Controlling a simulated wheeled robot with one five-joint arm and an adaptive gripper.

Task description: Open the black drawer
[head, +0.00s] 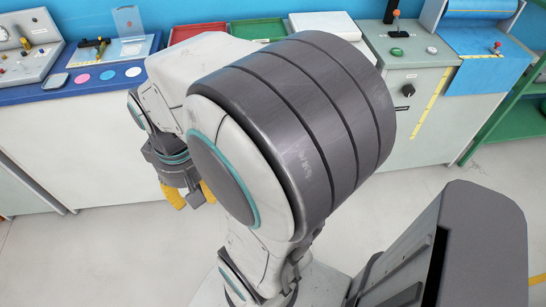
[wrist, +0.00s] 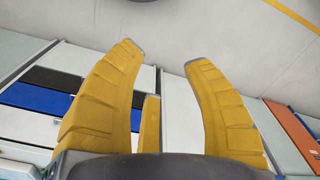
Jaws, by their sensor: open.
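A black drawer front (wrist: 52,78) shows as a dark strip at the left of the wrist view, just above a blue one. My left finger covers part of it, and I cannot tell whether it stands out from the cabinet. My gripper (wrist: 162,58) has its yellow fingers spread wide, with nothing between them but pale floor and cabinet face. In the head view my gripper (head: 187,195) hangs in front of the white cabinets at left, partly hidden by my arm. The black drawer cannot be made out in the head view.
The blue drawer front (wrist: 38,97) lies beside the black one, and an orange front (wrist: 291,130) is at far right. In the head view, a red tray (head: 258,29) and a control panel (head: 30,45) stand on the counters. Grey floor (head: 100,250) is clear at lower left.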

